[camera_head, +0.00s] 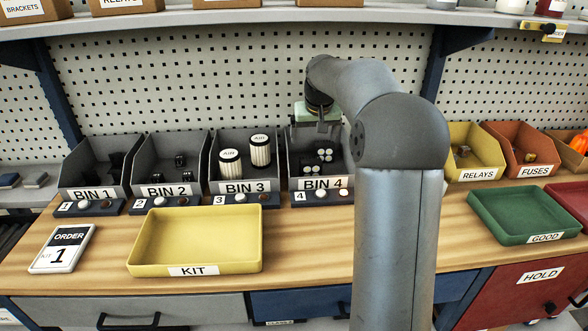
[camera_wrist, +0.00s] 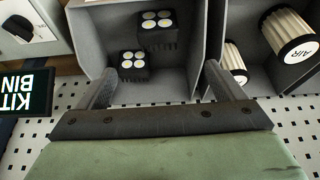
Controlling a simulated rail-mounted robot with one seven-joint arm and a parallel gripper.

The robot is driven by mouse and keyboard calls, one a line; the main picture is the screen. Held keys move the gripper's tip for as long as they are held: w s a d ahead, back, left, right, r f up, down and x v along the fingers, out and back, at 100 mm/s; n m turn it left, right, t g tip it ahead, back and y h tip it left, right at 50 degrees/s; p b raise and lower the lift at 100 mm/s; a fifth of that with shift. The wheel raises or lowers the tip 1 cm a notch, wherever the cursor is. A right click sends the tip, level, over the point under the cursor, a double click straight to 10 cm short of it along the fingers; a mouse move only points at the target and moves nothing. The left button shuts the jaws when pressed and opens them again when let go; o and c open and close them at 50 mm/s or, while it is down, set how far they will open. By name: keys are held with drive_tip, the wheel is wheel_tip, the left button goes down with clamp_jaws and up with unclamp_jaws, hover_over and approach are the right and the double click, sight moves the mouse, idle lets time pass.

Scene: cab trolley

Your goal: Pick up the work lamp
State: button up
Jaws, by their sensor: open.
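Two small black work lamps, each with several round pale lenses, sit in BIN 4; one (camera_head: 323,155) is beside the other (camera_head: 309,170). In the wrist view one lamp (camera_wrist: 158,34) lies deeper in the picture and the other (camera_wrist: 133,68) is nearer my fingers. BIN 4 (camera_head: 346,183) is a grey open-fronted bin. My gripper (camera_head: 323,127) is above the bin, pointing down, and its fingers also show in the wrist view (camera_wrist: 161,70). The fingers are open and apart, with nothing held between them. My arm hides part of the bin's right side.
BIN 3 (camera_head: 214,172), holding white ribbed AIR filters (camera_head: 260,150), stands just left of BIN 4. The pegboard (camera_head: 230,75) rises close behind. A yellow KIT tray (camera_head: 195,212) lies in front on the wooden bench. Bench space right of the tray is clear.

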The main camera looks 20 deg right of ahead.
sight(310, 160)
drive_tip(key=p+x, duration=0.1)
drive_tip(key=x, duration=0.9)
drive_tip(key=shift+d+f, duration=0.1)
drive_tip(key=shift+f, duration=0.2)
drive_tip(key=shift+p+x, duration=0.7)
drive_tip(key=shift+x, duration=2)
drive_tip(key=shift+s, duration=0.2)
drive_tip(key=c, duration=1.2)
drive_tip(key=shift+c, duration=0.5)
drive_tip(key=shift+r, duration=0.1)
